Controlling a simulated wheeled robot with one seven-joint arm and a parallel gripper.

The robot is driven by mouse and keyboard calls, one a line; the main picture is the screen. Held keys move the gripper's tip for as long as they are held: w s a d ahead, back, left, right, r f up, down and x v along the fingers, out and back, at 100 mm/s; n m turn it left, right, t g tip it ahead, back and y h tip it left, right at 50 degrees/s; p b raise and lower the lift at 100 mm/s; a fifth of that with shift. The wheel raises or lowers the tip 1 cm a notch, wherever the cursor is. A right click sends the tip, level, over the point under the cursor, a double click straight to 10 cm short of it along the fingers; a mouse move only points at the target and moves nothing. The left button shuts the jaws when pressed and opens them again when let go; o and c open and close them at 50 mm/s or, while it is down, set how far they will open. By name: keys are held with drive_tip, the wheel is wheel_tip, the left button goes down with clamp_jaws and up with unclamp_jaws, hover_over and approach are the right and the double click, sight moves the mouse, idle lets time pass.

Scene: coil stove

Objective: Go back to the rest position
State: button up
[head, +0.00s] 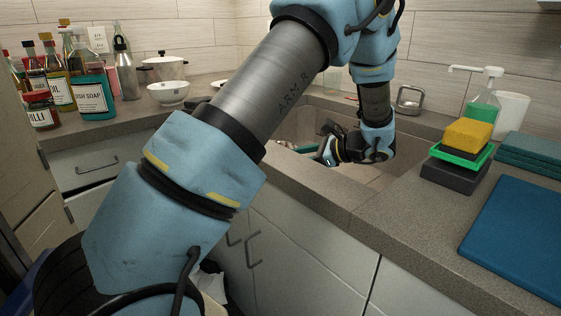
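My arm reaches from the lower left up across the middle of the head view, then bends down over the sink (398,172). My gripper (326,152) is at the end of it, low over the sink basin, turned toward the left. Its fingers are small and dark here, and I cannot tell whether they are apart or hold anything. Part of the basin is hidden behind my arm.
A yellow sponge (467,133) sits on a green holder right of the sink, near a soap dispenser (482,106) and a blue board (520,232). Bottles, including dish soap (92,96), a white bowl (168,93) and a pot (164,68) stand on the left counter.

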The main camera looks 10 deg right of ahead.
drive_tip(key=shift+s+d+r, duration=0.25)
drive_tip(key=shift+s+d, duration=0.15)
drive_tip(key=shift+d, duration=0.05)
drive_tip(key=shift+r, duration=0.1)
